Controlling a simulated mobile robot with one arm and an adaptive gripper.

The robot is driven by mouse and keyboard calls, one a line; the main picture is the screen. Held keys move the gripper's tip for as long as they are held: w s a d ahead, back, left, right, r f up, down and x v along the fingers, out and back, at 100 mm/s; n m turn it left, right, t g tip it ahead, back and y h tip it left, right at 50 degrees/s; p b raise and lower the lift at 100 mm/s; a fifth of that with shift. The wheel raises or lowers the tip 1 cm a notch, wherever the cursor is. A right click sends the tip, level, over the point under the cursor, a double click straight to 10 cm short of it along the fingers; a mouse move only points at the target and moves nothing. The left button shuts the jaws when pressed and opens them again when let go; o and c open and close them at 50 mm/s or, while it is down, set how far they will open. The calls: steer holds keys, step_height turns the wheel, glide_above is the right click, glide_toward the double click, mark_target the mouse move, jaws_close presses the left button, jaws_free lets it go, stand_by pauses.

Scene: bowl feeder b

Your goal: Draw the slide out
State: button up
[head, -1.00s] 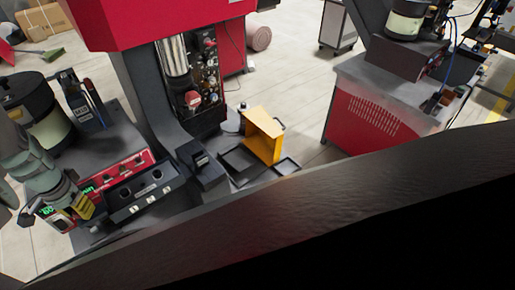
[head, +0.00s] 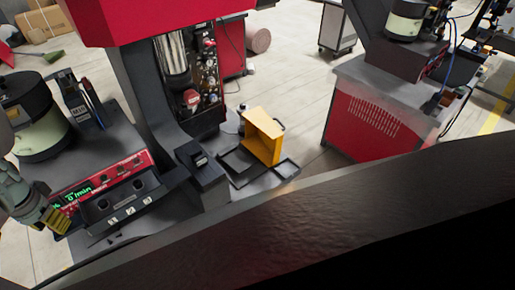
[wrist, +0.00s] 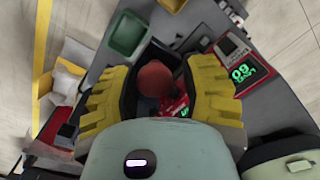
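My gripper (head: 47,219) is at the left edge of the head view, by the left end of the red control panel (head: 135,163). In the wrist view its yellow ribbed fingers (wrist: 160,95) stand wide apart. A round reddish-brown knob (wrist: 155,77) shows between them, with a gap on both sides; I cannot tell how far beyond the fingertips it is. No slide is clearly recognisable, and I cannot tell whether this knob belongs to it. A black block with round holes and numbered labels (head: 123,201) lies in front of the panel.
A bowl feeder (head: 38,125) stands behind the panel. A yellow bin (head: 263,137) stands tilted by black trays (head: 240,166) on the right. In the wrist view a green bin (wrist: 125,35) lies beyond the fingers and a lit display (wrist: 240,72) is to the right.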

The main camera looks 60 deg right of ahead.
steer(key=o, duration=0.3)
steer(key=shift+s+d, duration=0.1)
steer(key=shift+o, duration=0.2)
steer(key=shift+r, duration=0.1)
steer(key=shift+r, duration=3.65)
